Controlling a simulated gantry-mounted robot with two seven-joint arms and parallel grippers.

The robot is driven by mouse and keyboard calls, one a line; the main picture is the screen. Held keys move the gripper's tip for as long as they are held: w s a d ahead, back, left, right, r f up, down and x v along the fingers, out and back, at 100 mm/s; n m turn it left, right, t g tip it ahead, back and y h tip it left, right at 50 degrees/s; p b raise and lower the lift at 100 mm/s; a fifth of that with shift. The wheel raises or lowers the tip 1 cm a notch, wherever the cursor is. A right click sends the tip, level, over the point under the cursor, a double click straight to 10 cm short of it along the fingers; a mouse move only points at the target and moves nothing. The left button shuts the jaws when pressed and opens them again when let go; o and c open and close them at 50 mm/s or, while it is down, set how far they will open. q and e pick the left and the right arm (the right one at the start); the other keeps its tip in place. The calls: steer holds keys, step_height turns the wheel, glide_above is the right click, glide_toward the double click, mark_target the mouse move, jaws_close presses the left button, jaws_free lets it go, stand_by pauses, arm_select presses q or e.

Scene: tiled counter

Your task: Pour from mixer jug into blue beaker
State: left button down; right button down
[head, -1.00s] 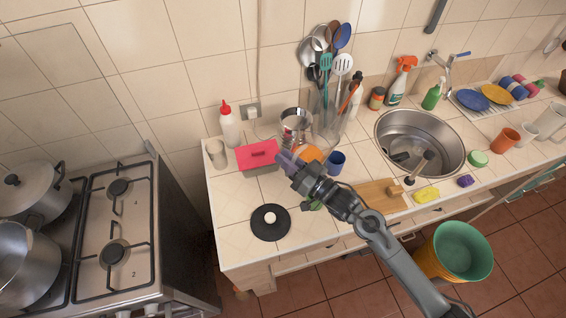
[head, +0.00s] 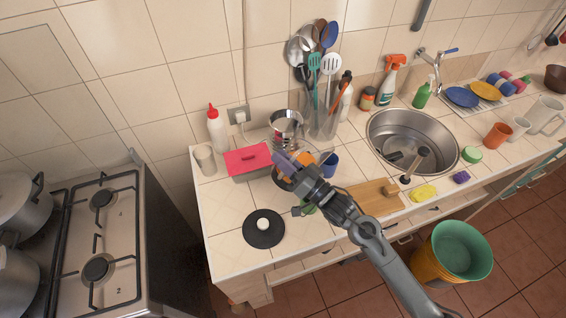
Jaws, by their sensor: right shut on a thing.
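The mixer jug (head: 286,127), a shiny silvery vessel, looks upright at the back of the counter, behind my right gripper. My right gripper (head: 283,161) has purple fingertips and reaches in from the lower right. It is shut at the near side of the jug, apparently on its handle; the grip itself is hidden. The blue beaker (head: 331,166) stands on the counter just right of my gripper, partly covered by the wrist. What the jug and beaker hold cannot be seen. My left gripper is out of view.
An orange item (head: 304,160) lies close behind my wrist. A red-lidded box (head: 247,158), a white bottle (head: 217,132) and a utensil holder (head: 323,121) stand nearby. A black disc (head: 263,232) lies in front, and a wooden board (head: 374,198) to the right.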

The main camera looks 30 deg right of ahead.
steer(key=shift+d+m+t+b, duration=0.2)
steer(key=shift+m+t+b, duration=0.35)
steer(key=shift+m, duration=0.25)
steer(key=shift+d+r+m+t+h+b, duration=0.2)
steer(key=shift+d+m+t+h+b, duration=0.15)
steer(key=shift+m, duration=0.25)
steer(key=shift+d+r+m+t+h+b, duration=0.1)
steer(key=shift+r+m+t+h+b, duration=0.1)
steer(key=shift+m+h+b, duration=0.35)
steer(key=shift+d+r+m+t+h+b, duration=0.1)
steer(key=shift+d+m+t+h+b, duration=0.4)
steer(key=shift+m, duration=0.75)
steer(key=shift+d+r+m, duration=0.15)
steer(key=shift+d+m, duration=0.1)
steer(key=shift+m, duration=0.05)
steer(key=shift+d, duration=0.1)
steer(key=shift+s+d+b, duration=0.1)
steer(key=shift+d+b, duration=0.05)
steer(key=shift+b, duration=0.3)
